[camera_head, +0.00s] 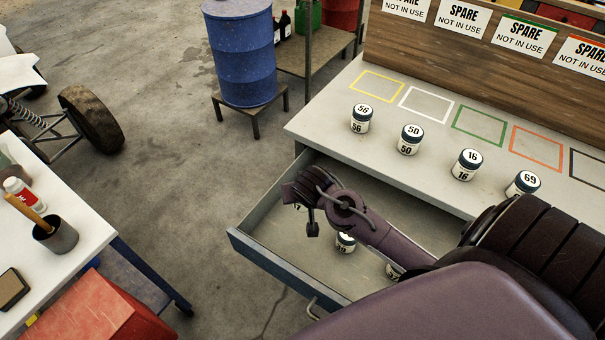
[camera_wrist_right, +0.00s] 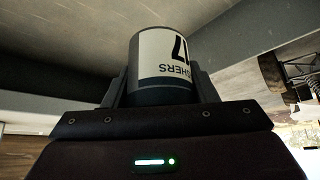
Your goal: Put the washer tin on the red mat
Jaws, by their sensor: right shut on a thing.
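My right gripper (camera_head: 303,203) is over the open drawer in the head view. It is shut on a white and dark-blue washer tin (camera_wrist_right: 163,62), shown in the right wrist view. The tin's label reads "SHERS" with a number ending in 7, upside down in that view. In the head view the gripper hides nearly all of the tin. The red mat appears as an orange-red outlined rectangle (camera_head: 536,147) on the bench top, bare, between the green and the dark outlines. The gripper is apart from it, to its left and nearer. My left gripper is not in view.
Tins numbered 56 (camera_head: 361,119), 50 (camera_head: 410,139), 16 (camera_head: 467,165) and 69 (camera_head: 522,185) stand on the bench (camera_head: 333,107) before the outlines. The open drawer (camera_head: 268,262) holds more tins, partly behind my arm. A board with "SPARE" signs (camera_head: 464,22) rises behind.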

